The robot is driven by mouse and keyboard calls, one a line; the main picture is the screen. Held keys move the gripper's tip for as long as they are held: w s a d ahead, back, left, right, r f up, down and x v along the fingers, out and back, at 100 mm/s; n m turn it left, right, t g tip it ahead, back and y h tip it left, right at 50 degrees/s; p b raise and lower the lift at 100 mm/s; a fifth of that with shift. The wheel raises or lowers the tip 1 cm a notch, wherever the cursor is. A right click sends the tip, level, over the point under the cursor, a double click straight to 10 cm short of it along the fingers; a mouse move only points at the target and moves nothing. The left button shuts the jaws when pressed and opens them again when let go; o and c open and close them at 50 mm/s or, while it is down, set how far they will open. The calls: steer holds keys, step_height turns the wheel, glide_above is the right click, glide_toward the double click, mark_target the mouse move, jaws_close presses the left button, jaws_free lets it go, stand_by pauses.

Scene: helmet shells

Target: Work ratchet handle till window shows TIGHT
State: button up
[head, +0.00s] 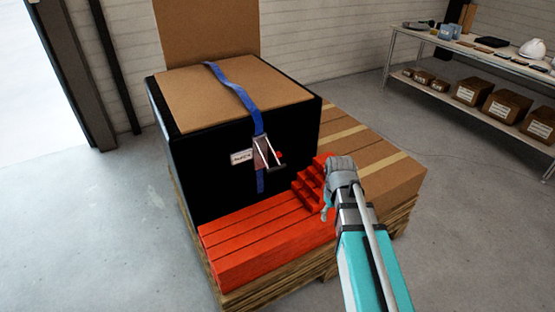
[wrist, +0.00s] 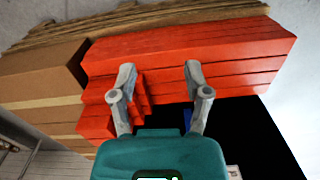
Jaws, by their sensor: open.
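A blue strap (head: 235,88) runs over the black box (head: 205,140) and down its front. The metal ratchet with its handle (head: 268,158) sits on the strap at the box's front face, with a small red spot beside it. A small white label or window (head: 241,157) is left of the ratchet; its lettering is too small to read. My gripper (head: 326,213) is right of and lower than the ratchet, apart from it. In the wrist view its fingers (wrist: 159,75) are spread and empty above the red stack. A bit of blue strap (wrist: 187,118) shows between them.
Red stacked slabs (head: 265,240) lie in front of the black box, with a smaller stepped red stack (head: 310,186) near my gripper. Taped cardboard boxes (head: 385,170) stand right, all on a wooden pallet (head: 285,285). A shelf (head: 475,50) is at the back right. Floor at left is clear.

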steer(key=w+a+r+n+p, duration=1.5)
steer(key=w+a+r+n, duration=0.1)
steer(key=w+a+n, duration=0.3)
steer(key=shift+w+a+r+g+h, duration=0.2)
steer(key=shift+w+a+g+h, duration=0.15)
steer(key=shift+w+a, duration=0.2)
steer(key=shift+f, duration=0.2)
steer(key=f+b, duration=0.9)
steer(key=s+f+b, duration=0.1)
steer(key=f+b, duration=0.3)
steer(key=shift+s+d+f+b, duration=0.1)
steer(key=shift+d+f+b, duration=0.1)
steer(key=shift+d+b, duration=0.2)
